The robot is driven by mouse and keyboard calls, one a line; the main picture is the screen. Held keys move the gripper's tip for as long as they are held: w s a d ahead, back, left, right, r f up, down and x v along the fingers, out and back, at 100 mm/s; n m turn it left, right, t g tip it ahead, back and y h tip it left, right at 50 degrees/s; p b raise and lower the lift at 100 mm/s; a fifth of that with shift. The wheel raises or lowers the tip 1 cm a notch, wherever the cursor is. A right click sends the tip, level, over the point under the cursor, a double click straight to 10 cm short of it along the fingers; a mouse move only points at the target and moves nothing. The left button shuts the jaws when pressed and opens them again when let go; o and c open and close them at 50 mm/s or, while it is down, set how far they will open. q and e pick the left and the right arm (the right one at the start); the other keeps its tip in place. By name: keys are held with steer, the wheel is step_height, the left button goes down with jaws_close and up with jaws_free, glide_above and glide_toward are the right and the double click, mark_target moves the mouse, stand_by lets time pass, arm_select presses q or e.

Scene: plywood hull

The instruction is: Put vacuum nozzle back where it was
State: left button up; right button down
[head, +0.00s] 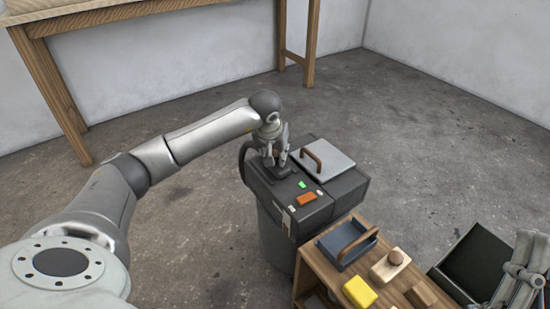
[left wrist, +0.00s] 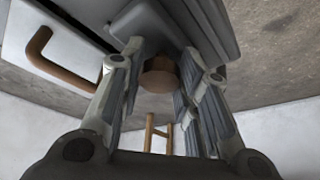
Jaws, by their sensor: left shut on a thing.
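My left gripper (head: 275,155) points down over the dark grey vacuum unit (head: 325,207), at the back left of its top. It is shut on the vacuum nozzle (head: 279,172), a dark grey piece low between the fingers. In the left wrist view, the fingers (left wrist: 155,85) stand on both sides of the dark nozzle (left wrist: 175,35) and its brown round end (left wrist: 159,75). I cannot tell whether the nozzle touches the unit's top. Part of my right arm (head: 522,268) shows at the lower right; its fingertips are not clear.
The unit has a grey lid with a brown handle (head: 313,158), an orange block (head: 306,198) and a green light. A wooden stand (head: 322,277) in front bears a blue-grey dustpan-like tray (head: 335,240), a yellow block (head: 360,292) and wooden pieces. A dark open bin (head: 475,258) stands at right.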

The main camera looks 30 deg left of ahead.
arm_select(q)
steer(key=shift+f, duration=0.25)
arm_select(e)
steer(key=shift+s+r+t, duration=0.4)
steer(key=shift+s+r, duration=0.05)
steer(key=shift+s, duration=0.05)
arm_select(q)
steer(key=shift+f, duration=0.15)
arm_select(e)
steer(key=shift+s+d+r, duration=0.1)
steer(key=shift+s, duration=0.1)
arm_select(q)
steer(key=o, duration=0.9)
arm_select(e)
steer(key=shift+w, duration=0.1)
